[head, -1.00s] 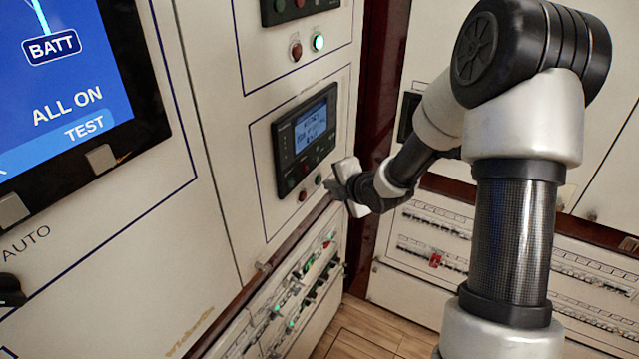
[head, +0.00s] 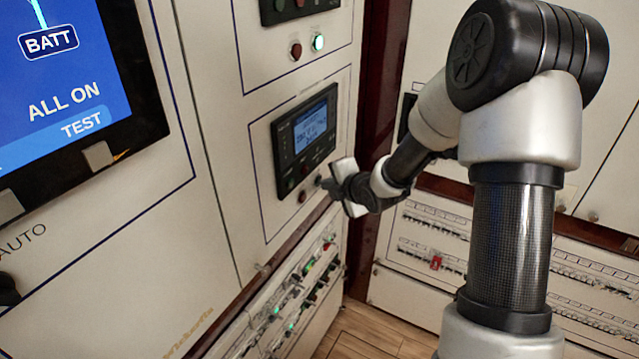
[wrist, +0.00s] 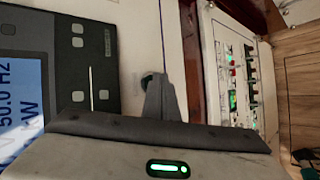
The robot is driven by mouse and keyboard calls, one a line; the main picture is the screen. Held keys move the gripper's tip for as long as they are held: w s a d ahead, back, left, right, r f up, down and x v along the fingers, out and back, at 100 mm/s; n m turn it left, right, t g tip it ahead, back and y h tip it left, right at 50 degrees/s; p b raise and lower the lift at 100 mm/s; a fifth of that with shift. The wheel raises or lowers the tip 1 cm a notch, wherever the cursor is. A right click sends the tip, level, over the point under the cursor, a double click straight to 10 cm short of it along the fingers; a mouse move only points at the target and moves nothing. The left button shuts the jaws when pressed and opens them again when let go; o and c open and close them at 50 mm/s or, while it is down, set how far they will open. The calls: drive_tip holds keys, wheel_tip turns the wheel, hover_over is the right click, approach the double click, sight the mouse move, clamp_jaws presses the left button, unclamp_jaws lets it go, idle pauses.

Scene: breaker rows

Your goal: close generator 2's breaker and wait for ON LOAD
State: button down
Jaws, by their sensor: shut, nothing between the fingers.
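A black generator controller (head: 306,142) with a lit blue-white screen sits on the white panel. Which generator it serves is not readable. In the wrist view its screen (wrist: 22,105) shows "50.0 Hz" and "kW". A small red button (head: 301,196) lies below the controller. My gripper (head: 326,184) is shut and empty, with its fingertips at the panel just right of this red button. In the wrist view the shut fingers (wrist: 160,92) overlap a dark round button (wrist: 148,79) beside the controller. I cannot tell whether they touch or press it.
An upper controller (head: 298,8) has a red button (head: 296,50) and a lit green-white one (head: 317,42) below it. A breaker panel (head: 290,300) with green lights stands below. A large screen (head: 60,70) reads "BATT" and "ALL ON". More breaker rows (head: 430,240) line the right wall.

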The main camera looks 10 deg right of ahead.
drive_tip(key=shift+a, duration=0.15)
idle(0.4)
drive_tip(key=shift+s+d, duration=0.45)
drive_tip(key=shift+d, duration=0.2)
drive_tip(key=shift+s+d, duration=0.75)
drive_tip(key=shift+d, duration=0.3)
drive_tip(key=shift+s+d, duration=0.75)
drive_tip(key=shift+d, duration=0.25)
